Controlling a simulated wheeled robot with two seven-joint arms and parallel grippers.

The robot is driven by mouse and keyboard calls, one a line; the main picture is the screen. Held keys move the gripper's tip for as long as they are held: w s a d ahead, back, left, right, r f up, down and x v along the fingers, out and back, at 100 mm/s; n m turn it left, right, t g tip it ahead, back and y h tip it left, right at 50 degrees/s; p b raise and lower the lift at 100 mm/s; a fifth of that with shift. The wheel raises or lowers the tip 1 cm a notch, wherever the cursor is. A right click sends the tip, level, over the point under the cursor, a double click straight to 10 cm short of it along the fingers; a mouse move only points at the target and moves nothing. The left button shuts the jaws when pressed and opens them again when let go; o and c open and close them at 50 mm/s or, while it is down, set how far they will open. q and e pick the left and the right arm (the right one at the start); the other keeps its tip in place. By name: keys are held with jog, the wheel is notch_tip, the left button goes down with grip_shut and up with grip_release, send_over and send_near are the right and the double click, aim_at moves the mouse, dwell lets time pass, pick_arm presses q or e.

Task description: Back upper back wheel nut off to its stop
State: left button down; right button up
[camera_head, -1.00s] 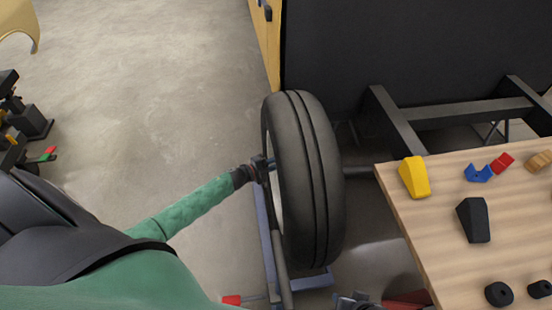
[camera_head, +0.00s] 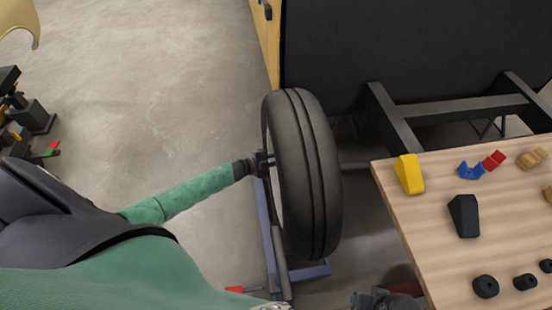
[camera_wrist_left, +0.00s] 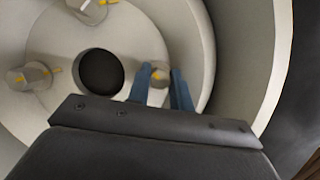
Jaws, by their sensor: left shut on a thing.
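The black-tyred wheel (camera_head: 310,175) stands upright in the middle of the head view. My left gripper (camera_head: 262,163) reaches its outer face from the left. In the left wrist view the pale wheel hub (camera_wrist_left: 125,35) has a dark round centre hole (camera_wrist_left: 100,71). The two blue fingers of my left gripper (camera_wrist_left: 161,88) are shut on a wheel nut (camera_wrist_left: 158,74) with a yellow mark, right of the hole. Two other marked nuts show, one at the left (camera_wrist_left: 29,76) and one at the top edge (camera_wrist_left: 90,8). Thread and nut travel cannot be made out.
A wooden table (camera_head: 420,235) at the right holds a yellow wedge (camera_head: 409,174), a black wedge (camera_head: 464,216) and small parts. A blue frame (camera_head: 310,271) lies under the wheel. A dark chassis frame (camera_head: 455,110) stands behind.

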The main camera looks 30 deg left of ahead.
pick_arm(q)
jog(key=shift+d+f, duration=0.1)
jog(key=shift+d, duration=0.05)
jog(key=c, duration=1.3)
grip_release()
jog(key=shift+o, duration=0.2)
jog(key=b+v, duration=0.1)
jog(key=v, duration=0.7)
pick_arm(e)
jog(key=shift+w+a+f+t+y, duration=0.15)
jog(key=shift+w+a+f, duration=0.05)
jog(key=shift+a+f, duration=0.25)
jog(key=shift+w+a+f+t+y, duration=0.2)
jog(key=shift+a+f, duration=0.15)
jog(key=shift+f, duration=0.15)
pick_arm(q)
jog(key=shift+w, duration=0.1)
pick_arm(e)
jog(key=shift+s, duration=0.2)
